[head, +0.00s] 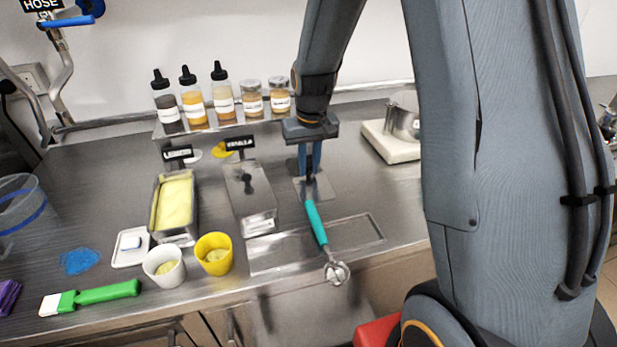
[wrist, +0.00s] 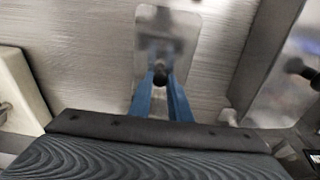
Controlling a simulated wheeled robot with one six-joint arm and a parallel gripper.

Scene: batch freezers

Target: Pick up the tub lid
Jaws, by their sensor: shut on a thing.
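The tub lid (head: 325,187) is a flat grey metal plate with rounded corners and a dark knob. It is at the middle of the counter in the head view, and at the top centre in the wrist view (wrist: 190,40). My gripper (head: 310,172) points down over it, its blue fingers shut on the knob, which shows between the fingertips (wrist: 160,78). I cannot tell whether the lid touches the counter. The lemon tub (head: 190,236) stands open with pale yellow contents. The vanilla tub (head: 262,222) wears a similar knobbed lid (head: 238,176).
A teal-handled scoop (head: 315,220) lies just in front of the lid, across a recessed tray (head: 268,262). A white cup (head: 170,278), a yellow cup (head: 222,266) and a green-handled scraper (head: 105,292) are front left. Bottles (head: 193,105) line the back; a scale (head: 383,143) stands right.

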